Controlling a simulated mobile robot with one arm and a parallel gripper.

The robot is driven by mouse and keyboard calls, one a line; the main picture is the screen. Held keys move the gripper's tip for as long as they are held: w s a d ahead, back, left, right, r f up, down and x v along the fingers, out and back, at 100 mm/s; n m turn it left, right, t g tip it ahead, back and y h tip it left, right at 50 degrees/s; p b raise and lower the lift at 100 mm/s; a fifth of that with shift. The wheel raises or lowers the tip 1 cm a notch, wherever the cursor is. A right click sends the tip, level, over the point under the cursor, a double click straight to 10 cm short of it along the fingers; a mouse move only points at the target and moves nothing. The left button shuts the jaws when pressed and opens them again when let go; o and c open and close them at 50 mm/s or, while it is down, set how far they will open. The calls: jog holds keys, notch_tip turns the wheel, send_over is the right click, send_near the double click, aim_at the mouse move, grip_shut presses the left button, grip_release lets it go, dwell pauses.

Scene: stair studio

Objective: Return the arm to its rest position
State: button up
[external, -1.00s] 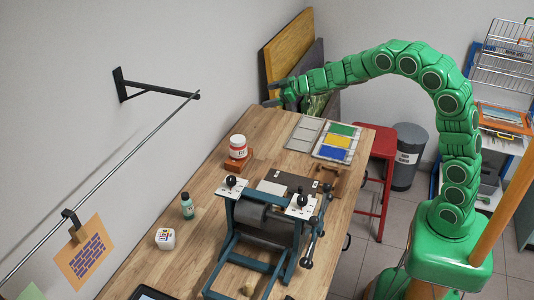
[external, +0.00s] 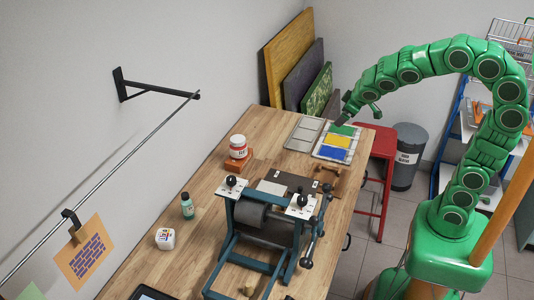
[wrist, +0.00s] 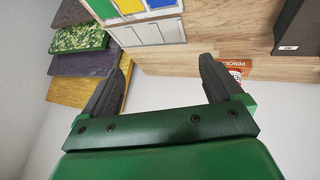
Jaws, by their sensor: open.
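My green arm arches over from its base on the right in the external view. My gripper (external: 359,109) hangs in the air near the far right corner of the wooden workbench (external: 210,194), by the tray of coloured blocks (external: 338,142). In the wrist view my gripper (wrist: 160,90) shows two dark fingers spread wide apart with nothing between them.
A press (external: 265,225) stands at the bench's middle. A red and white jar (external: 238,147) sits on the bench behind it. Boards (external: 287,58) lean on the wall. A red stool (external: 378,142) and grey bin (external: 407,158) stand right of the bench.

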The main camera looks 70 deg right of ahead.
jog(key=s+a+f+g+y, duration=0.1)
jog(key=s+a, duration=0.3)
jog(key=s, duration=0.5)
jog(key=s+a+f+g+y, duration=0.1)
jog(key=s+a+g, duration=0.2)
jog(key=s, duration=0.6)
jog(key=s+a+f+n+g+y, duration=0.1)
jog(key=s+a+f+g+y, duration=0.1)
jog(key=s+a, duration=0.5)
jog(key=s, duration=0.3)
jog(key=shift+a+g, duration=0.15)
jog(key=shift+g, duration=0.15)
jog(key=shift+s+f, duration=0.1)
